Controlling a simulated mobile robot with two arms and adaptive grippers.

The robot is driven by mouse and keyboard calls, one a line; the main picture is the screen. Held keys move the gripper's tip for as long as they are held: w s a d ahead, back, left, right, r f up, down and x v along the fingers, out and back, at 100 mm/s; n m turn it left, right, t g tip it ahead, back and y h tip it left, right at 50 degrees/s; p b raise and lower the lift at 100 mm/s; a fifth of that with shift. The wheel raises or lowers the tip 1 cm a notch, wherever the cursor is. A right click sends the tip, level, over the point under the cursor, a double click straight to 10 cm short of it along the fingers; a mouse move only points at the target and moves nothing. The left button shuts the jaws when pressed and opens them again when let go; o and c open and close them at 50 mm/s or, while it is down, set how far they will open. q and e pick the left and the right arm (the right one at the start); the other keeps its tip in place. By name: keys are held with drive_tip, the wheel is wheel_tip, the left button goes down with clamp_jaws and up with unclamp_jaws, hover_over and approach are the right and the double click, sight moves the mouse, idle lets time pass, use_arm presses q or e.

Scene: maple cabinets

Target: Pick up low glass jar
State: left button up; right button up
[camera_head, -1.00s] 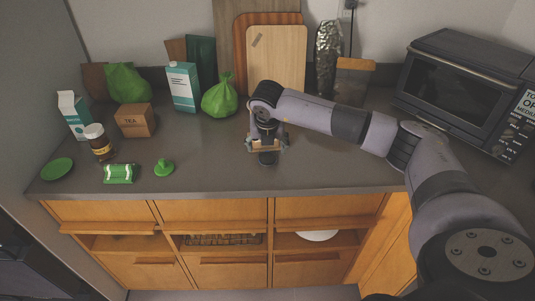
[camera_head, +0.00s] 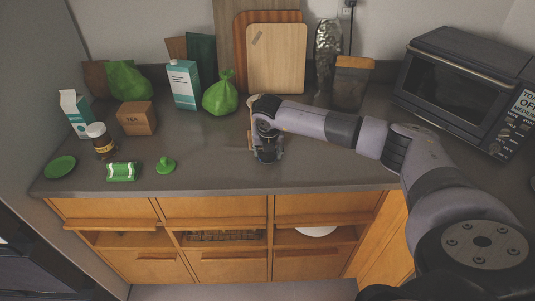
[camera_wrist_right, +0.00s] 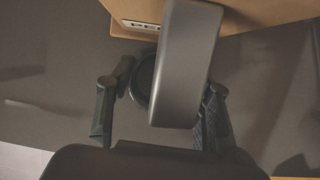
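A small dark, round object, apparently the low glass jar (camera_head: 267,153), stands on the grey counter near its front edge. My right gripper (camera_head: 268,157) is lowered over it from above, with a finger on each side. In the right wrist view the dark round top of the jar (camera_wrist_right: 143,82) shows between the fingers of the right gripper (camera_wrist_right: 163,90), partly hidden by a grey block. The fingers look spread, with a narrow gap to the jar at left; contact on the right is hidden. My left gripper is not in view.
A tan box (camera_wrist_right: 255,12) lies just beyond the jar. A taller jar with a wooden lid (camera_head: 353,82) and a microwave (camera_head: 462,90) stand to the right.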

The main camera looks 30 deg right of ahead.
drive_tip(key=c, duration=0.7)
drive_tip(key=shift+r, duration=0.1)
